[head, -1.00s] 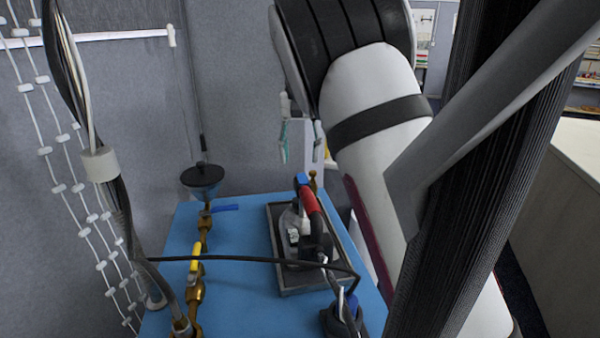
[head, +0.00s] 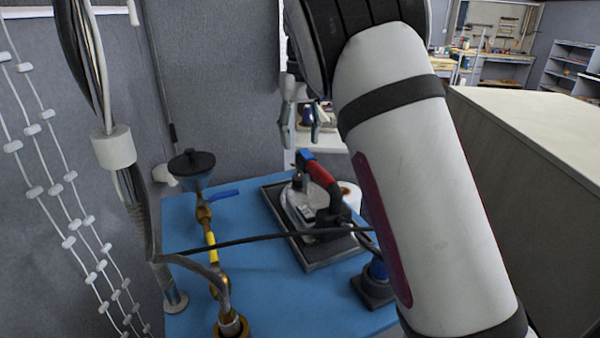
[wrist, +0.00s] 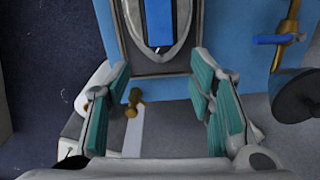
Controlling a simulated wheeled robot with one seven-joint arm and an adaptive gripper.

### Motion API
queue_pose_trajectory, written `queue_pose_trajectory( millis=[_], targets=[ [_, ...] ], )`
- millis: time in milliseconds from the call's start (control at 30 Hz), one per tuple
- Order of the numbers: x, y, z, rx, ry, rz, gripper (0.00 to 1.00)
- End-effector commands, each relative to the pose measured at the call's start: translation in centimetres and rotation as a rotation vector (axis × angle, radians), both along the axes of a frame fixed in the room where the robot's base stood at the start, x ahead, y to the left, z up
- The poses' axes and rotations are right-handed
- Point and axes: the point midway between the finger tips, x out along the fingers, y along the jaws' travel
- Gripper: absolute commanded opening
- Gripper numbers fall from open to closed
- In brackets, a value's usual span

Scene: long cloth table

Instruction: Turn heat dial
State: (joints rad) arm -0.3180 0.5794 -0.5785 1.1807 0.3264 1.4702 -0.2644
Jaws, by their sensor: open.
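A steam iron with a silver body (head: 300,207) and a red and black handle (head: 322,174) sits in a dark shallow tray (head: 318,264) on the blue table. No heat dial can be made out on it. The iron's pointed silver end (wrist: 128,12), with a blue part on top, shows past the fingertips.
Brass piping with a yellow handle (head: 211,243) and a funnel (head: 191,170) stands left of the iron. A black cable (head: 265,237) crosses in front of it. A dark blue fitting (head: 375,283) stands at front right. A small brass knob (wrist: 133,102) lies below the fingers' level.

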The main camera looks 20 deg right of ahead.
Motion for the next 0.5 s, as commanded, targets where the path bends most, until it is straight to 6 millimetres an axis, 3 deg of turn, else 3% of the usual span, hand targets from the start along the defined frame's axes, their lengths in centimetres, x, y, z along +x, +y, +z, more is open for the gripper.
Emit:
queue_pose_trajectory(
  millis=[300, 500],
  targets=[
    [-0.2, 0.2, -6.3, -0.001, 0.004, -0.002, 0.49],
    [-0.1, 0.2, -9.1, -0.001, 0.002, -0.002, 0.49]
  ],
)
